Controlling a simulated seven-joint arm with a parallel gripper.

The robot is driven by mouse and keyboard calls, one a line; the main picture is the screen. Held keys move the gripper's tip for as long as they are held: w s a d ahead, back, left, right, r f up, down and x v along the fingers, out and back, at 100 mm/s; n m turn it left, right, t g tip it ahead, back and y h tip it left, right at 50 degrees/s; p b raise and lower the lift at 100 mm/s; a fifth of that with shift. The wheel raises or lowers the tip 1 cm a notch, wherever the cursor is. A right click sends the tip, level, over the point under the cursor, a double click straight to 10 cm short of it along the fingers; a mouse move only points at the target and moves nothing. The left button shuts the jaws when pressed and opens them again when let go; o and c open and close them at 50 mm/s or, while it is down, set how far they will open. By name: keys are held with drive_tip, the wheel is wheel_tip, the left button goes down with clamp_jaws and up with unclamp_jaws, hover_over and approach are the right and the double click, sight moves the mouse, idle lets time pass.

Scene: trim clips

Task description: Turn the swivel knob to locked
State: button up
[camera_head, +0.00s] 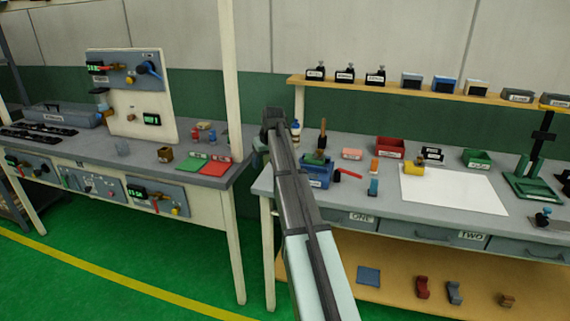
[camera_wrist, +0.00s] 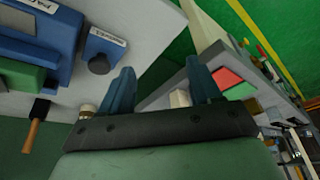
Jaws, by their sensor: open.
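In the wrist view, a blue block (camera_wrist: 104,50) carries a dark round knob (camera_wrist: 99,64) and a small white label too blurred to read. I cannot tell whether this is the swivel knob or how it is set. In the head view the fingers are mostly hidden behind my arm.
A white post (camera_head: 231,90) rises left of my arm. The left bench holds a control panel (camera_head: 125,75) with knobs. A white sheet (camera_head: 453,192) lies right.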

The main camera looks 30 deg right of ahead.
drive_tip(key=s+d+r, duration=0.3)
drive_tip(key=d+r, duration=0.5)
drive_tip(key=d, duration=0.2)
drive_tip(key=shift+t, duration=0.3)
drive_tip(key=x, duration=1.4)
drive_tip(key=shift+c, duration=0.2)
drive_tip(key=c, duration=1)
